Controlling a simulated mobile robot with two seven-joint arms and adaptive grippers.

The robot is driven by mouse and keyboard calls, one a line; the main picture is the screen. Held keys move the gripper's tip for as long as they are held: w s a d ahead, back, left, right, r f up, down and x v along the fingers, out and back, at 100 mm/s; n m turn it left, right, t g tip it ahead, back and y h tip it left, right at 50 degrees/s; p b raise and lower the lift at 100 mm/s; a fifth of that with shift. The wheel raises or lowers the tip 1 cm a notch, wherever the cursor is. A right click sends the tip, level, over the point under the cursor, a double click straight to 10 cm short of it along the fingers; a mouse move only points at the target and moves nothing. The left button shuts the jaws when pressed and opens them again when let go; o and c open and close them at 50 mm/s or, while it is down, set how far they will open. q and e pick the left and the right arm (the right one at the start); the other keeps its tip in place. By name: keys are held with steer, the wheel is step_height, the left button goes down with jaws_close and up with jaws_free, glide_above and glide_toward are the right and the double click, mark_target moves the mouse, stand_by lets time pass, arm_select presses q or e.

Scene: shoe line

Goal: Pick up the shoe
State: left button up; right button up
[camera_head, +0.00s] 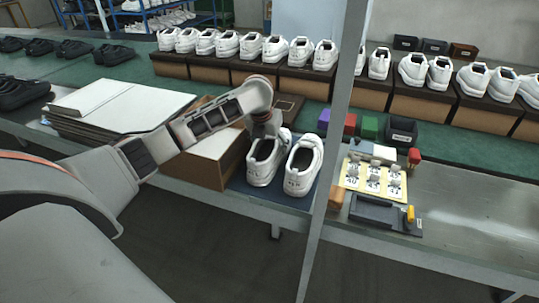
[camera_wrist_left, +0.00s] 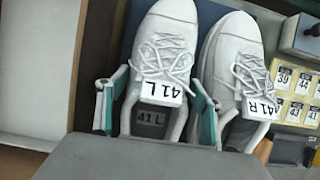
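A pair of white shoes stands side by side on a dark blue mat (camera_head: 285,197) on the near table. The left shoe (camera_head: 261,170) is labelled 41 L and also shows in the left wrist view (camera_wrist_left: 166,50). The right shoe (camera_head: 301,172) is labelled 41 R and also shows in the wrist view (camera_wrist_left: 230,60). My left gripper (camera_head: 268,132) is above the left shoe. In the wrist view my left gripper (camera_wrist_left: 158,98) is open, with one teal-edged finger on each side of the left shoe, the right finger between the two shoes. Firm contact cannot be told. My right gripper is out of view.
A brown box (camera_head: 196,170) stands close left of the shoes, with stacked white sheets (camera_head: 120,103) farther left. A yellow label board (camera_head: 372,181) and small coloured blocks lie right, past a grey post (camera_head: 338,110). White shoes on boxes line the back.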

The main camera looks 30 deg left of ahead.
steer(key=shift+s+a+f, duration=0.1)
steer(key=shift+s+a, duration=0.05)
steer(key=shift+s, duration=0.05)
arm_select(q)
steer(key=shift+r, duration=0.15)
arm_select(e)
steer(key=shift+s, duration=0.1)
